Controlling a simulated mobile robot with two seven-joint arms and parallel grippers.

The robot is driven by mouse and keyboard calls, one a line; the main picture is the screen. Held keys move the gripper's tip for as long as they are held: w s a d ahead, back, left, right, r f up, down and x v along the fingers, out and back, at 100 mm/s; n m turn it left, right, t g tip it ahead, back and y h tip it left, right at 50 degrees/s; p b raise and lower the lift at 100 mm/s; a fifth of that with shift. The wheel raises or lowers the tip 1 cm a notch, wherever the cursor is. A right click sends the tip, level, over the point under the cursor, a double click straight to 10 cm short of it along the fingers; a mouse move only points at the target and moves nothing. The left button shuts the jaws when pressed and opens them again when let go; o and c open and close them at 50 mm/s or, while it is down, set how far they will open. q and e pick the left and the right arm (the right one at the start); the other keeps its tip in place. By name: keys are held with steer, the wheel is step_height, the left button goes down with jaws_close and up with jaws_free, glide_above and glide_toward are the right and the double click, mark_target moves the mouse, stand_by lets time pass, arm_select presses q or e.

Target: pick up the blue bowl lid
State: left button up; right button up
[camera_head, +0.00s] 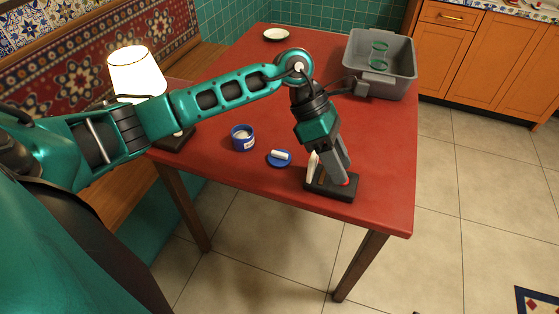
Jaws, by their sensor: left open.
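The blue lid (273,162) lies flat on the red table with a white bar-like piece on top. The blue bowl (236,142), with something whitish inside, stands just to its left, apart from it. My left gripper (335,178) is to the right of the lid and points down over a small dark stand (325,188). It is open and apart from the lid. Whether its fingers touch the stand cannot be told. My right gripper is not in view.
A white upright piece (312,167) and a red spot show at the dark stand. A grey bin (405,88) with green rings stands at the back right. A lit lamp (136,72) stands at the left. The table (385,150) is clear at the right.

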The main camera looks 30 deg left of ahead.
arm_select(q)
steer(key=w+a+r+m+t+y, duration=0.1)
steer(key=w+a+y, duration=0.1)
steer(key=a+y, duration=0.35)
steer(key=w+a+r+y, duration=0.2)
steer(key=a, duration=0.7)
steer(key=b, duration=0.1)
glide_above(282, 154)
steer(key=f, duration=0.6)
steer(key=shift+s+d+f, duration=0.15)
steer(key=shift+s+f, duration=0.05)
steer(key=shift+s, duration=0.15)
steer(key=f, duration=0.6)
steer(key=shift+w+f+b, duration=0.25)
steer(key=shift+w+b, duration=0.1)
steer(key=shift+w, duration=0.05)
jaws_close()
